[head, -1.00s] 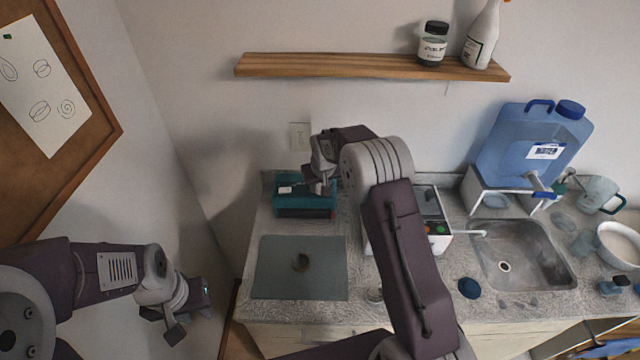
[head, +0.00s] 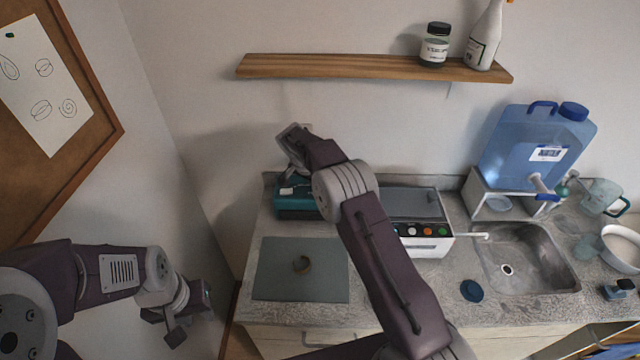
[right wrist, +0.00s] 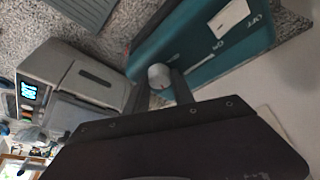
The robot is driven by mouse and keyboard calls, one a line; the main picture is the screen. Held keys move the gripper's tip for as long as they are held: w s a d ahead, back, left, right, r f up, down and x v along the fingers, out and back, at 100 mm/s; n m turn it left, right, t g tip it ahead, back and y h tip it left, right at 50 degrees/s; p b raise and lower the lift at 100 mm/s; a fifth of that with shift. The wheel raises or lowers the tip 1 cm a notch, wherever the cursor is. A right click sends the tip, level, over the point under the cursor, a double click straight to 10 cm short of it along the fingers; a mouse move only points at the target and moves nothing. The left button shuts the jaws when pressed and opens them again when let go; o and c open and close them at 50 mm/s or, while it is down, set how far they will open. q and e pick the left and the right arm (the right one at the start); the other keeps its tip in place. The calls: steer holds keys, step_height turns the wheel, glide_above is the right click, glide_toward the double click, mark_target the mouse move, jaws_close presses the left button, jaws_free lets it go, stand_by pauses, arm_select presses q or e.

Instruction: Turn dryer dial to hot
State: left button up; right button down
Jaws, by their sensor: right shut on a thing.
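A teal box (head: 296,212) stands at the back left of the counter, partly hidden by my right arm. In the right wrist view it (right wrist: 215,62) carries a white label and small white lettering, seen upside down. A rounded grey knob (right wrist: 158,75) shows at its edge, between the fingers of my right gripper (right wrist: 160,90), which is shut on it.
A white machine (head: 428,246) with several coloured buttons stands right of my arm. A sink (head: 540,262) and blue water container (head: 537,150) are further right. A wooden shelf (head: 350,66) hangs above.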

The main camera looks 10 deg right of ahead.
steer(key=shift+m+g+p, duration=0.4)
steer(key=shift+m+p, duration=0.45)
steer(key=shift+m, duration=0.15)
steer(key=shift+f, duration=0.1)
steer(key=c, duration=1.4)
jaws_free()
steer(key=shift+a, duration=0.1)
steer(key=shift+o, duration=0.2)
steer(key=shift+r, duration=0.2)
steer(key=v, duration=0.8)
steer(key=shift+a+r, duration=0.25)
steer(key=shift+a, duration=0.1)
